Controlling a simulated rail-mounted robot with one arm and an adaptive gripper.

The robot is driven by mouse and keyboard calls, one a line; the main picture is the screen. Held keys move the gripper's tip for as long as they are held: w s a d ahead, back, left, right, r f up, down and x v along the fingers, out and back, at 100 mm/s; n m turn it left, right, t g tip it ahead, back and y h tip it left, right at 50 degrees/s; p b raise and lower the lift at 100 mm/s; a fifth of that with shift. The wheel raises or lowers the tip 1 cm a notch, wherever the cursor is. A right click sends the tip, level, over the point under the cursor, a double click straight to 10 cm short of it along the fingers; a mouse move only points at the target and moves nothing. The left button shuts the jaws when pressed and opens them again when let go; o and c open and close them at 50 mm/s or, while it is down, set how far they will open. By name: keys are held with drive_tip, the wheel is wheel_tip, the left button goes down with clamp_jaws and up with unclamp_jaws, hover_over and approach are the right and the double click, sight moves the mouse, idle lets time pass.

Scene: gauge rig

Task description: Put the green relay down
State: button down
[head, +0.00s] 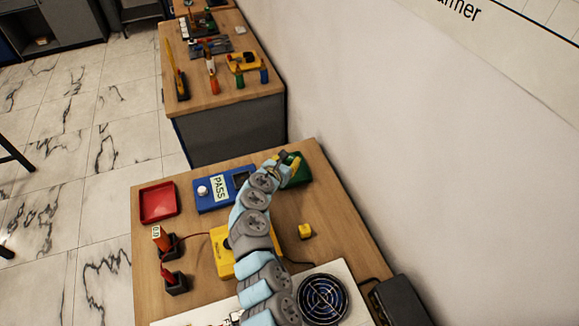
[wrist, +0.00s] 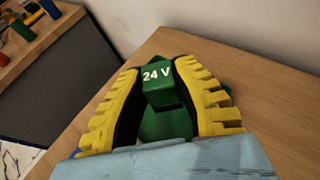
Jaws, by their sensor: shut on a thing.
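The green relay (wrist: 157,76), marked "24 V", sits between the two yellow ridged fingers of my gripper (wrist: 158,68) in the wrist view. My gripper is shut on it. In the head view my gripper (head: 284,159) is at the far right part of the near bench, over or beside a green tray (head: 300,174). The arm and fingers hide much of the tray, and the relay cannot be told apart from it there. More green shows below the relay in the wrist view. Whether the relay touches the tray is unclear.
A blue tester (head: 207,201) reading "PASS" stands left of my gripper, with a red tray (head: 159,202) further left. A small yellow block (head: 305,231) lies on the bench (head: 330,228). A yellow device (head: 223,262) is partly behind my arm. The wall is close on the right.

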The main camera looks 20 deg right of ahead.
drive_tip(key=shift+w+d+f, duration=0.2)
drive_tip(key=shift+w+f, duration=0.2)
drive_tip(key=shift+f, duration=0.05)
drive_tip(key=shift+w+f+b, duration=0.4)
drive_tip(key=shift+f+b, duration=0.05)
drive_tip(key=shift+b, duration=0.2)
drive_tip(key=shift+f+b, duration=0.6)
drive_tip(key=shift+f, duration=0.85)
drive_tip(key=shift+f, duration=0.15)
drive_tip(key=c, duration=1)
unclamp_jaws()
drive_tip(key=shift+o, duration=0.2)
